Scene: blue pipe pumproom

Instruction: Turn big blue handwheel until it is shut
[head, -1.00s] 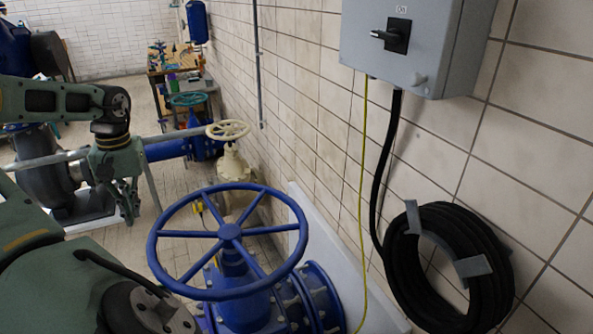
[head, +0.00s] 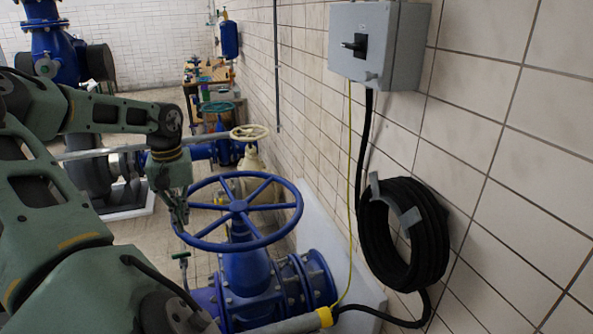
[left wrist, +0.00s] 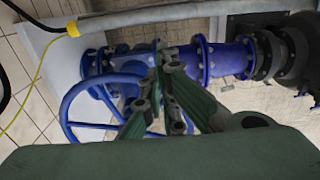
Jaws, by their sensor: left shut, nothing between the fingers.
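The big blue handwheel (head: 293,205) lies roughly level on its blue valve in the middle of the head view, its spokes meeting at a central hub. My left gripper (head: 181,214) is shut and empty, pointing down at the left edge of the wheel's rim and hiding a small part of it. In the left wrist view the wheel (left wrist: 66,112) fills the left half and the shut fingers (left wrist: 168,68) overlap its right side. I cannot tell whether the fingers touch the rim. My right gripper is not in view.
A cream handwheel (head: 249,132) and a teal one (head: 217,106) stand behind. A tiled wall with a grey switch box (head: 378,42) and a coiled black hose (head: 405,235) bounds the right. A grey pipe with a yellow end (head: 325,317) runs low in front.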

